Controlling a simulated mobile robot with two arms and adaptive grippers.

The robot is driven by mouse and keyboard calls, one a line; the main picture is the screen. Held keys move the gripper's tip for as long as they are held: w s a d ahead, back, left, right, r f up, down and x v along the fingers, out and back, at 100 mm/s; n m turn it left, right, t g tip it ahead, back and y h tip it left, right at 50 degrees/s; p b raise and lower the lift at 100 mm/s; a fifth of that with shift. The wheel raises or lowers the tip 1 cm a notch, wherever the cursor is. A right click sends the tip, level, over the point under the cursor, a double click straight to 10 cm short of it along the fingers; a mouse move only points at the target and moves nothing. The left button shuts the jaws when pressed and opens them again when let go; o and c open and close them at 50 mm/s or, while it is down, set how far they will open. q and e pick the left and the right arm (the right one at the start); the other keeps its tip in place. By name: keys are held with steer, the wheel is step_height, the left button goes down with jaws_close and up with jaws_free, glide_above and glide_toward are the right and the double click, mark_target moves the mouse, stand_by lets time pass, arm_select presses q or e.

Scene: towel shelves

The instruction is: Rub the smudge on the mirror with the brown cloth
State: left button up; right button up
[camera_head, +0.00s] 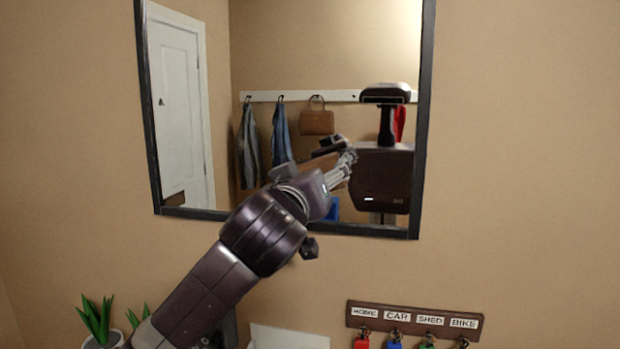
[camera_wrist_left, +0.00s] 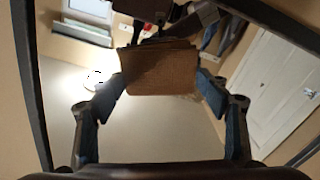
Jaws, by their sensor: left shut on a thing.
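The mirror (camera_head: 290,50) hangs on the wall in a dark frame and fills much of the wrist view. My left gripper (camera_head: 345,168) reaches up from the lower left in front of the mirror's lower middle. It is shut on the brown cloth (camera_wrist_left: 160,72), which shows as a folded pad between the fingers in the left wrist view. In the head view the cloth is hard to tell from its reflection. I cannot tell whether it touches the glass. I cannot make out the smudge in either view. My right gripper is not in view.
A key rack (camera_head: 415,321) with several labelled hooks and keys is on the wall at the lower right. A potted plant (camera_head: 98,320) stands at the lower left. The door, coat rail, hanging clothes and brown bag are reflections in the mirror. The wall right of the mirror is bare.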

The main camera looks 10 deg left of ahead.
arm_select(q)
steer(key=a, duration=0.8)
steer(key=shift+w+a+p, duration=0.3)
stand_by(1.5)
steer(key=shift+s, duration=0.1)
steer(key=shift+s, duration=2.85)
steer(key=s, duration=0.3)
steer(key=shift+a, duration=0.1)
